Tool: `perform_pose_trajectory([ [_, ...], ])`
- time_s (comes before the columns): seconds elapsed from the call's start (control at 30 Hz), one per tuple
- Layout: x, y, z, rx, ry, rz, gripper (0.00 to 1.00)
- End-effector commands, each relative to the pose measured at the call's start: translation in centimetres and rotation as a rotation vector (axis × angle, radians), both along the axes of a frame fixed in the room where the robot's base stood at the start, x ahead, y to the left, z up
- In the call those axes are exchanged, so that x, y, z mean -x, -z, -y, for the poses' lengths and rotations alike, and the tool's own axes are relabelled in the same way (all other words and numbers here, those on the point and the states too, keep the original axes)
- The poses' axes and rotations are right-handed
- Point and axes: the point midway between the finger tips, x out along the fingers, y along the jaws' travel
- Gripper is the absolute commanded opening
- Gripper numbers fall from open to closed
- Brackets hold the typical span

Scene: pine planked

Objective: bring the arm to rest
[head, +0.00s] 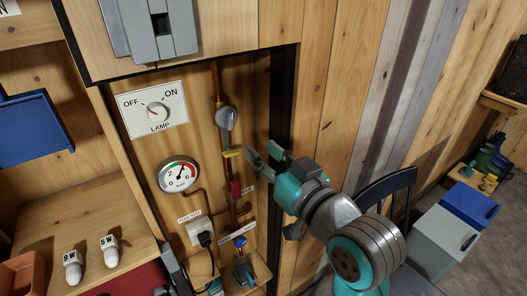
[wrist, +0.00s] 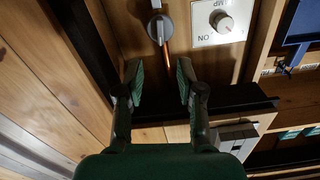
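My gripper (head: 262,158) is at the middle of the head view, at the front of a wooden panel with pipes, with my teal and grey arm reaching in from the lower right. In the wrist view my gripper (wrist: 160,80) has its two green-padded fingers apart, with nothing between them. A grey valve knob (head: 227,118) on a copper pipe is up and left of the fingers; it also shows beyond the fingertips in the wrist view (wrist: 159,29). I cannot tell how far the fingers are from the panel.
The panel holds a lamp dial (head: 158,111) pointing towards OFF, a pressure gauge (head: 179,175), a red-handled valve (head: 236,189) and a socket with a black plug (head: 203,237). Two bulbs (head: 109,251) stand on a left shelf. A dark chair (head: 389,188) is behind my arm.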

Motion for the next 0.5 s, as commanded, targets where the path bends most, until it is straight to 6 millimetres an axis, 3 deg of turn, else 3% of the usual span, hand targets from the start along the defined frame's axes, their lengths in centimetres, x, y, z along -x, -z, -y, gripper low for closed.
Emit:
perform_pose_trajectory([
  [0.27, 0.0, 0.7, 0.2, -0.002, 0.008, -0.005, 0.38],
  [0.37, 0.1, 2.5, 0.9, -0.010, 0.031, -0.022, 0.38],
  [0.5, 0.6, 6.6, 2.5, -0.023, 0.084, -0.051, 0.38],
])
